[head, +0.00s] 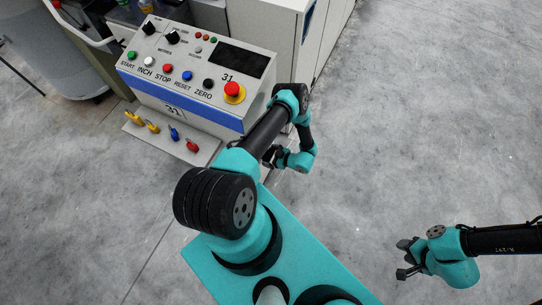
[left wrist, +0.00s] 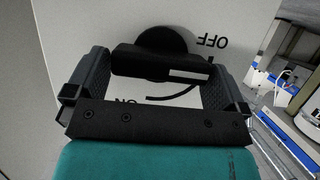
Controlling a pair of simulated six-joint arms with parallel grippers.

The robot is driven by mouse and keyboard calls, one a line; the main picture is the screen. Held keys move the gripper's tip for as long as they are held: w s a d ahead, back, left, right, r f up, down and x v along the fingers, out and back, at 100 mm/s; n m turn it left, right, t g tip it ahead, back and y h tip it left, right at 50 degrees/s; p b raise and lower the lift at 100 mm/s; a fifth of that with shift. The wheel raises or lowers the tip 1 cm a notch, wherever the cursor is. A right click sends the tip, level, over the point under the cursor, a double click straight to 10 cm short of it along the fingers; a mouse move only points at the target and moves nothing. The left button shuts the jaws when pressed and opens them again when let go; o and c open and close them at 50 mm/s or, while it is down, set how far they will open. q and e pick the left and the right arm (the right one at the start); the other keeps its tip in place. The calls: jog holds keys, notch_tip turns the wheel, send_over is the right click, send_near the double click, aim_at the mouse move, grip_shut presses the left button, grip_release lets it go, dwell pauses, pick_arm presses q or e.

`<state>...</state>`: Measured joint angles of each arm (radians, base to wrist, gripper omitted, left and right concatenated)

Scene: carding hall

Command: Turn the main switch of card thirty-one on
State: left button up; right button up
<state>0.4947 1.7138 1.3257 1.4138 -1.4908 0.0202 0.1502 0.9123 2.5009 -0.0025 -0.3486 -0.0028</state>
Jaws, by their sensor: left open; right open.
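In the left wrist view a black rotary switch (left wrist: 165,50) with a bar handle sits on a pale panel. A white mark (left wrist: 190,75) lies on the right part of the bar, on the side of the upside-down OFF label. ON, partly hidden, is below the bar. My left gripper (left wrist: 157,78) is open, with one finger at each end of the bar; I cannot tell whether they touch it. In the head view my left gripper (head: 275,157) is beside the console marked 31 (head: 190,90); the switch is hidden there. My right gripper (head: 404,258) is open and empty over the floor.
The console top has several coloured buttons and a red emergency stop (head: 233,91) on yellow. Several coloured padlock-like pieces lie on a ledge (head: 160,138) at its front. A pale cabinet (head: 270,30) stands behind. The floor on the right is clear.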

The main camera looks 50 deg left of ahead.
pick_arm(q)
jog(key=shift+c, duration=0.5)
jog(key=c, duration=0.5)
